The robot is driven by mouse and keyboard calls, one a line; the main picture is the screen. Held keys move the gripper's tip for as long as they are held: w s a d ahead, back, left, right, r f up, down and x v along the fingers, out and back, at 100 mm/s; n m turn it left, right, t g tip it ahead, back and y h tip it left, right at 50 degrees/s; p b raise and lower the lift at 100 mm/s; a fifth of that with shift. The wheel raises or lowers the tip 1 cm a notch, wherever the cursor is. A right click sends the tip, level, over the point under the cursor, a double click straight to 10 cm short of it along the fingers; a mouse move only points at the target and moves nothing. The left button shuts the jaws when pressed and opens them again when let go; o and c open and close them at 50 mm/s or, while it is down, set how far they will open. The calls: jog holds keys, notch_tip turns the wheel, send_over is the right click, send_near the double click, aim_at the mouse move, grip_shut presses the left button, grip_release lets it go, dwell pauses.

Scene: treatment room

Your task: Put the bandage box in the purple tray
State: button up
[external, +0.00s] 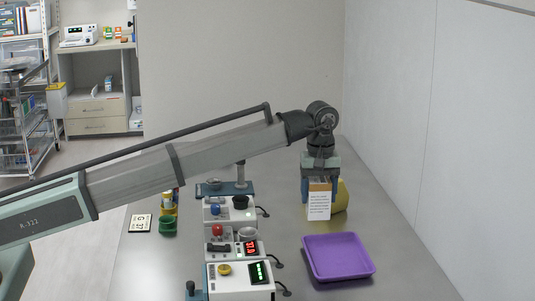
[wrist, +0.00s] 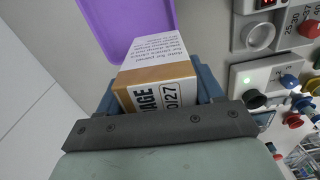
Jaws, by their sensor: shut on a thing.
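The bandage box (external: 319,205) is a white box with small print and an orange-tan side. It also shows in the wrist view (wrist: 152,72), with large black lettering on one face. My gripper (external: 319,190) is shut on the box and holds it upright; in the wrist view its blue fingers (wrist: 160,90) stand on either side of the box. The purple tray (external: 339,258) lies on the table in front of the box, nearer the external camera, and looks empty there. In the wrist view the tray (wrist: 97,25) shows only in part, behind the box.
Several white devices with knobs and displays, such as the front one (external: 240,281), stand in a row left of the tray. A yellow rounded thing (external: 342,198) is behind the box. Green and yellow items (external: 168,226) stand farther left. The grey table (external: 390,270) is clear right of the tray.

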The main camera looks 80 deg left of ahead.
send_over(337, 259)
jog(key=shift+n, duration=0.5)
jog(key=shift+a+f, duration=0.1)
jog(key=shift+f, duration=4.6)
jog(key=shift+f, duration=0.1)
jog(key=o, duration=1.1)
notch_tip(337, 259, up, 12)
jog(key=shift+r, duration=0.1)
